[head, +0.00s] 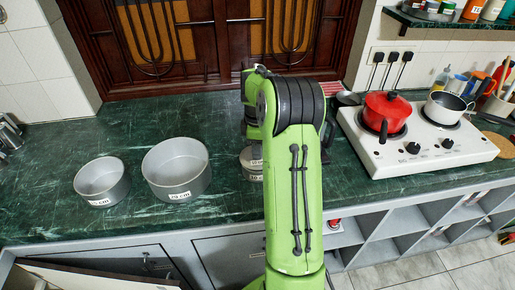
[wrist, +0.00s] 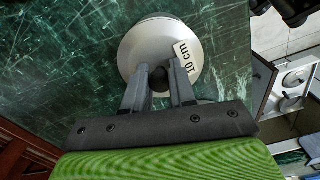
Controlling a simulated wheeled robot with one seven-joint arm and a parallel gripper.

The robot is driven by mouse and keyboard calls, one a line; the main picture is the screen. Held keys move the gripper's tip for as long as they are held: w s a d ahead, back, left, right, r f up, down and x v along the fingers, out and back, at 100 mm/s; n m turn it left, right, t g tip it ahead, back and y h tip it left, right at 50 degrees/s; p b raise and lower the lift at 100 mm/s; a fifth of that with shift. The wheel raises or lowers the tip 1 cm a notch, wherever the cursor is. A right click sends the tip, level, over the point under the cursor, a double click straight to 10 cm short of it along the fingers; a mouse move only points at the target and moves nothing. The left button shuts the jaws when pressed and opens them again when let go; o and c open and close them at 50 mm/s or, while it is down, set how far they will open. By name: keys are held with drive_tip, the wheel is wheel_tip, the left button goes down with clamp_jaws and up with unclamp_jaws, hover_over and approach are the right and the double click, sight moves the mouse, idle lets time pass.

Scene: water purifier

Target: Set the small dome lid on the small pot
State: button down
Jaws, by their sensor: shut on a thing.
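The small dome lid (wrist: 150,45) is pale grey with a "10 cm" label and a dark knob, seen from above in the wrist view. My gripper (wrist: 160,82) is shut on that knob. In the head view the lid (head: 247,158) shows only partly, left of my arm, and the gripper's fingers are hidden there. The small pot (head: 101,183) is grey, open and empty, upright on the counter at far left, well apart from the lid.
A larger grey pot (head: 176,170) labelled 20 cm stands between the small pot and my arm.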

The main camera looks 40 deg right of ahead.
drive_tip(key=shift+f, duration=0.6)
drive_tip(key=c, duration=0.9)
unclamp_jaws()
drive_tip(key=shift+r, duration=0.1)
